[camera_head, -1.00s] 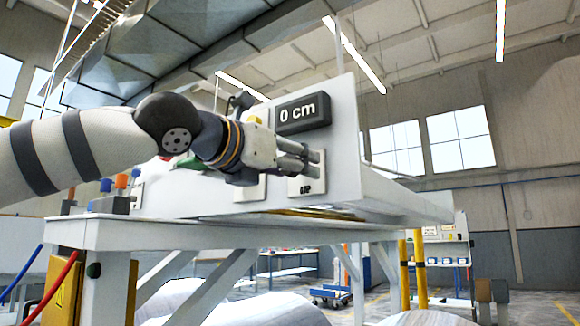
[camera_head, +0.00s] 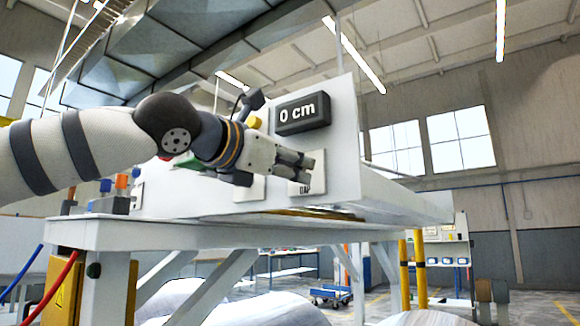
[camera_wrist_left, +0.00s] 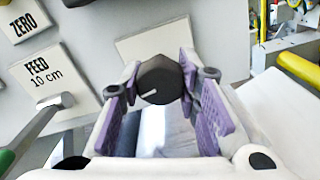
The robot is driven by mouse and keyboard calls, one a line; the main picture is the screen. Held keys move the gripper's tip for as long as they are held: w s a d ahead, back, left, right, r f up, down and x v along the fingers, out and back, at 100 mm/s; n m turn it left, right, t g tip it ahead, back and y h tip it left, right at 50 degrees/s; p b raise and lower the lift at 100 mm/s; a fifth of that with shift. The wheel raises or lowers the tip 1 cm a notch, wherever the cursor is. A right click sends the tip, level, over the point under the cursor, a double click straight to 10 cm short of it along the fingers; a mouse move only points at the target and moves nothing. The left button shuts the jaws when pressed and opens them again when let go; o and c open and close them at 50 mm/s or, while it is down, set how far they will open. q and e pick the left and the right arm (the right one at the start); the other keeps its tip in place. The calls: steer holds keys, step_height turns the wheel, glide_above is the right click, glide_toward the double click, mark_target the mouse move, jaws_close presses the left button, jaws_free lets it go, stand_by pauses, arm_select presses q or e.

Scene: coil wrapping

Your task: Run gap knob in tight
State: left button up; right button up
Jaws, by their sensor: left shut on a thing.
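My left gripper (camera_head: 303,168) reaches across the white machine panel (camera_head: 340,115) to the plate (camera_head: 317,182) labelled GAP, whose label is partly covered. In the left wrist view its purple finger pads are shut on the dark gap knob (camera_wrist_left: 157,82), one pad on each side. The knob has a white pointer line that slants toward lower left. The knob is hidden by the fingers in the head view. A dark display (camera_head: 303,114) above reads 0 cm. My right gripper is not in view.
In the left wrist view a FEED 10 cm plate (camera_wrist_left: 42,82) with a lever (camera_wrist_left: 35,128) and a ZERO plate (camera_wrist_left: 24,20) lie left of the gripper. Yellow posts (camera_head: 420,265) stand below right.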

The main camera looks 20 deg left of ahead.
arm_select(q)
steer(key=m, duration=0.5)
steer(key=shift+m, duration=0.3)
steer(key=m, duration=0.4)
steer(key=shift+m, duration=0.3)
steer(key=m, duration=0.5)
steer(key=shift+m, duration=2.4)
steer(key=o, duration=1.2)
steer(key=shift+r, duration=0.1)
